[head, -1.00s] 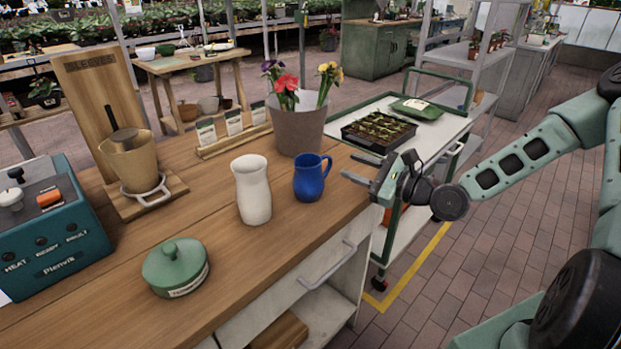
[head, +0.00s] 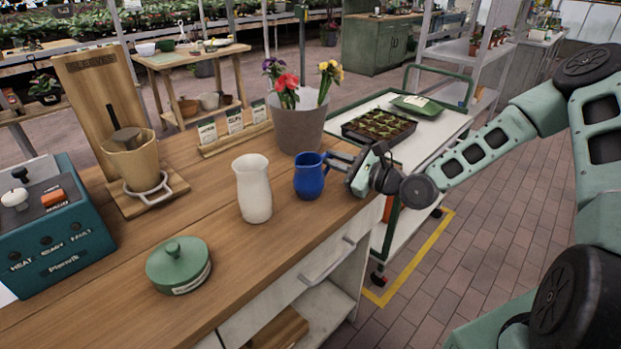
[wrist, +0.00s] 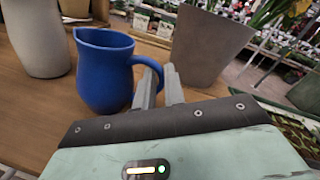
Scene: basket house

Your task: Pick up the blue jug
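The blue jug (head: 309,177) stands upright on the wooden worktop, its handle toward the right. My gripper (head: 329,161) comes in from the right, its fingertips level with the handle. In the wrist view the jug (wrist: 103,72) is just left of the fingers, and its handle reaches to my gripper (wrist: 158,80). The two fingers show a gap between them. The left finger overlaps the handle, so I cannot tell whether the handle lies between the fingers or if they touch it.
A white vase (head: 252,188) stands close left of the jug. A grey flower pot (head: 298,122) is just behind it. A green lidded dish (head: 179,265) sits at the front left. A cart (head: 441,137) with a seed tray (head: 379,129) stands beyond the worktop's right end.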

